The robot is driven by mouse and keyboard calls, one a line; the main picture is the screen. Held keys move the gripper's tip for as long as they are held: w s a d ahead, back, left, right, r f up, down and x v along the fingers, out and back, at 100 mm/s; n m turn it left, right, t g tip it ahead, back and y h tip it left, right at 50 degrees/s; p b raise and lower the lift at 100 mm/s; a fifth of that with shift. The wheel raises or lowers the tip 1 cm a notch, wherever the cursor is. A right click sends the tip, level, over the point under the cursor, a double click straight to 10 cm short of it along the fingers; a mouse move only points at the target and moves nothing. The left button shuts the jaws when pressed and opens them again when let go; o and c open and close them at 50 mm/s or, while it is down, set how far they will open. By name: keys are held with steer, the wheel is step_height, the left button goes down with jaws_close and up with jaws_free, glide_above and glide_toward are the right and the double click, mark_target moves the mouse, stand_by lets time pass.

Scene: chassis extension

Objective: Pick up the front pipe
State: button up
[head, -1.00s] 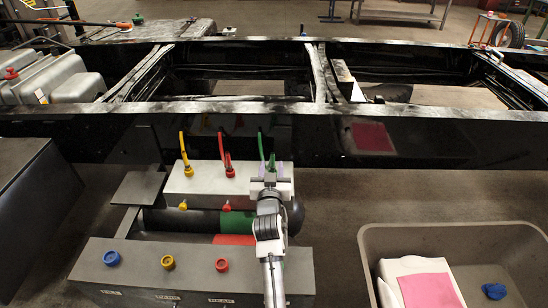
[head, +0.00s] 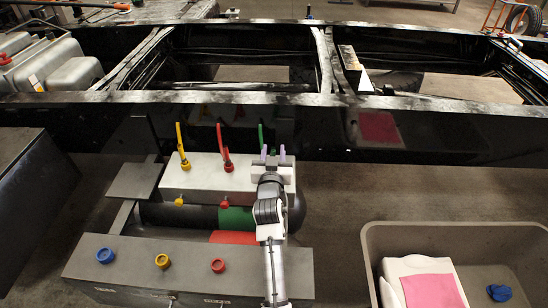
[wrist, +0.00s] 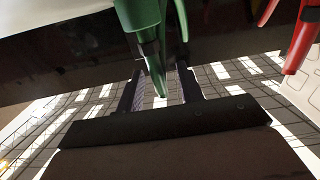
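Three thin pipes stand up from the grey box (head: 208,172) below the black chassis rail: yellow (head: 180,140), red (head: 223,146) and green (head: 261,138). I cannot tell from labels which is the front pipe. My gripper (head: 273,152) is at the green pipe, at the box's right end. In the wrist view, my gripper (wrist: 158,88) has its two dark fingers apart. The green pipe's tapered lower part (wrist: 156,75) shows between them, with no clear contact. The red pipe (wrist: 301,45) is to the right there. My gripper hides the green pipe's base in the head view.
The black chassis rail (head: 330,128) runs close behind the pipes. A front panel (head: 190,272) carries blue, yellow and red round caps. A grey bin (head: 400,232) at the right holds white and pink pieces and a blue item (head: 499,292). Floor is open between box and bin.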

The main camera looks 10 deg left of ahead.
jaws_close()
